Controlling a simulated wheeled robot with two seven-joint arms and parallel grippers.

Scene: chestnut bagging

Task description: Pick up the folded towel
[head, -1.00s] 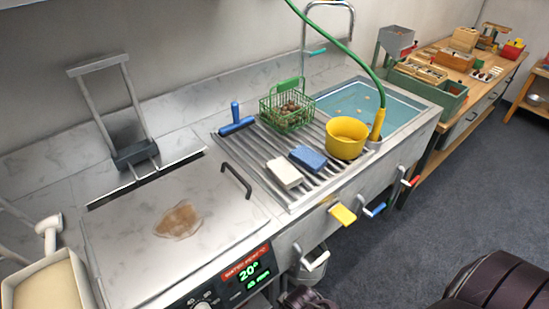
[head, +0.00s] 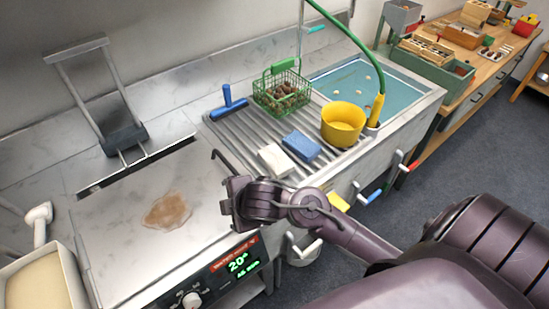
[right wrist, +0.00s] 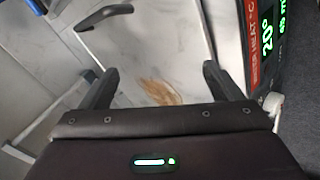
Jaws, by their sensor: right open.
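Two small soft-looking blocks lie side by side on the ribbed drainboard in the head view: a white one (head: 275,160) and a blue one (head: 301,147). I cannot tell for sure which is the folded towel. My right gripper (head: 235,205) is over the right part of the flat metal lid, left of and nearer than the white block, and apart from it. In the right wrist view the gripper (right wrist: 160,80) is open and empty, with the lid and its brown stain (right wrist: 158,91) beyond the fingers. My left gripper is not in view.
A dark handle (head: 226,166) stands on the lid beside my right gripper. The sink (head: 350,80) lies behind.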

